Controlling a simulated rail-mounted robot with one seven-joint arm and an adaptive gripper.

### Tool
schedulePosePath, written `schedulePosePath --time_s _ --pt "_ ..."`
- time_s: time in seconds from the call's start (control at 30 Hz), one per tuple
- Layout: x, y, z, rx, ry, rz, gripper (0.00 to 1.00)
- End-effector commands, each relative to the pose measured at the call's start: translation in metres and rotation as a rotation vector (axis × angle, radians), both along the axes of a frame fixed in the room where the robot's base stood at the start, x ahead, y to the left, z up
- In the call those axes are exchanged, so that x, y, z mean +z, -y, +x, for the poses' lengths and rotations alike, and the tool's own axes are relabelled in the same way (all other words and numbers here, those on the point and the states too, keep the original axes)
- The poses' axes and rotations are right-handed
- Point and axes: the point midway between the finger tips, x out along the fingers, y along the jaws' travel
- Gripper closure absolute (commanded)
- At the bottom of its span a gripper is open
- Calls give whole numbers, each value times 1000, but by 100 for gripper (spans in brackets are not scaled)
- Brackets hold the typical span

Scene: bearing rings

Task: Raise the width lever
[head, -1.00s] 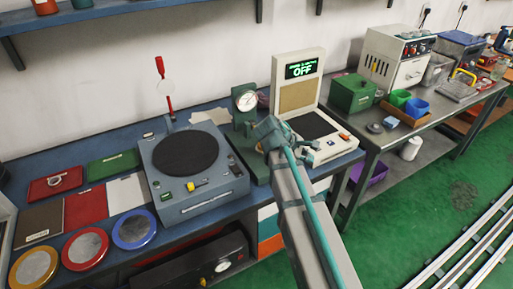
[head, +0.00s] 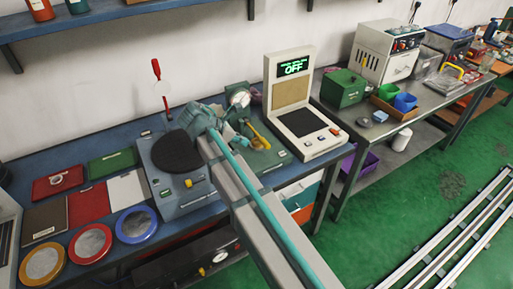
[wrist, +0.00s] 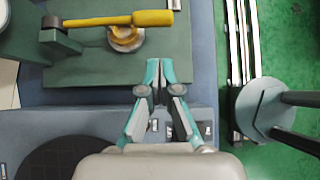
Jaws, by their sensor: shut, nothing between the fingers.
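The yellow-handled lever (head: 258,135) sits on the green gauge stand (head: 262,158). A yellow ring (wrist: 125,38) shows on a round seat just below the handle in the picture.
The grey machine with a black turntable (head: 178,152) stands left of the stand. A white console reading OFF (head: 294,92) stands right of it. A dial gauge (head: 238,97) rises behind my gripper. Coloured trays and rings lie on the bench at the left.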

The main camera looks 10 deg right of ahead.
Motion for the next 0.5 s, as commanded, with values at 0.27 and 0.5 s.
schedulePosePath --time_s 0.27,0.5 --pt "-18 18 5 -4 -1 0 100" --pt "-46 43 15 -3 -1 -1 100"
